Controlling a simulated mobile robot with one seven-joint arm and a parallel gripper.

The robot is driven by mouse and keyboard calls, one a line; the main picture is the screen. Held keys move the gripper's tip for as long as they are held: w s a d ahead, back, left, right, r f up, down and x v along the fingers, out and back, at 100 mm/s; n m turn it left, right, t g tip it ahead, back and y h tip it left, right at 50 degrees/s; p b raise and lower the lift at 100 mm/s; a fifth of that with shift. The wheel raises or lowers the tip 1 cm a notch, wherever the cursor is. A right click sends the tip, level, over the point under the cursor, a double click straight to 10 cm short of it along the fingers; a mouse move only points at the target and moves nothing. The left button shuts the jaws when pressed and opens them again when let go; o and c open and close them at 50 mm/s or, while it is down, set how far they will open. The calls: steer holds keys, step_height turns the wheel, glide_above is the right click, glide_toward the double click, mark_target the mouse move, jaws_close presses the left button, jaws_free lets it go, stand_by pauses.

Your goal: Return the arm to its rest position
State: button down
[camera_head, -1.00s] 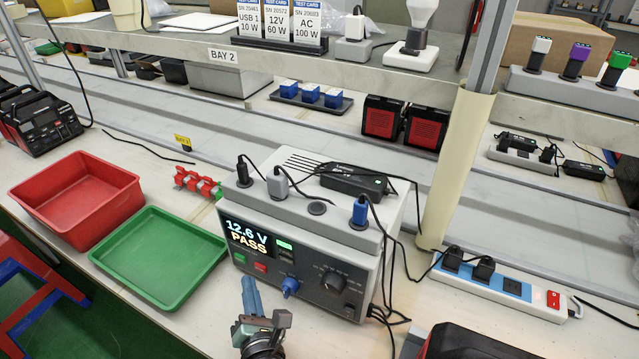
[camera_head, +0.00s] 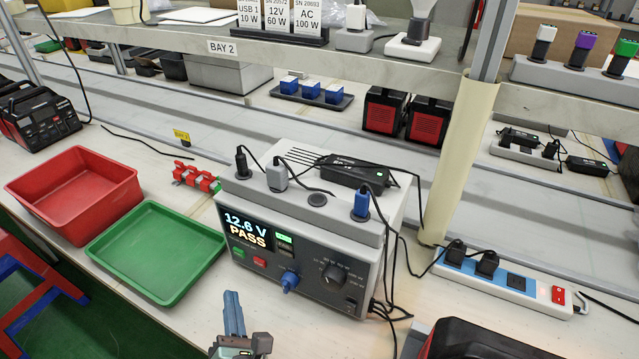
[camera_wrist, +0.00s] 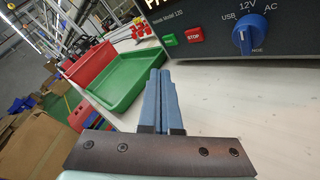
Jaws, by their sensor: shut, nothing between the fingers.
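My gripper (camera_head: 232,296) shows at the bottom of the head view, in front of the tester and near the bench's front edge. Its blue fingers are together with nothing between them; the wrist view shows the same closed fingers (camera_wrist: 158,82). The grey tester (camera_head: 300,262) stands just beyond, apart from the fingers. Its screen (camera_head: 246,231) reads 12.6 V PASS. In the wrist view, its blue selector knob (camera_wrist: 249,34) is right of the fingers. Most of my arm is out of the picture.
A green tray (camera_head: 157,251) and a red bin (camera_head: 75,194) lie left of the tester. A power strip (camera_head: 503,281) and a black-and-red case (camera_head: 470,343) are to the right. A shelf post (camera_head: 462,160) rises behind. Bare bench lies around the gripper.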

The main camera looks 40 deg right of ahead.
steer(key=w+a+r+m+t, duration=0.25)
steer(key=r+m, duration=0.45)
steer(key=r, duration=0.8)
steer(key=w+a+r+m+t, duration=0.1)
steer(key=w+r+m+t, duration=0.15)
steer(key=r+m, duration=0.9)
steer(key=s+a+r+m+t+y, duration=0.25)
steer(key=s+r, duration=0.25)
steer(key=r, duration=0.5)
steer(key=s+a+r+m+t+y, duration=0.15)
steer(key=s+a+r, duration=0.3)
steer(key=r, duration=0.55)
steer(key=s+a+r+m+t+y, duration=0.1)
steer(key=s+a+r+t+y, duration=0.3)
steer(key=r, duration=0.7)
step_height(320, 180, up, 12)
steer(key=s+h+p, duration=0.1)
steer(key=p, duration=1.1)
steer(key=shift+s+d+r+p, duration=0.25)
steer(key=shift+s+d+p, duration=0.1)
steer(key=shift+s, duration=0.05)
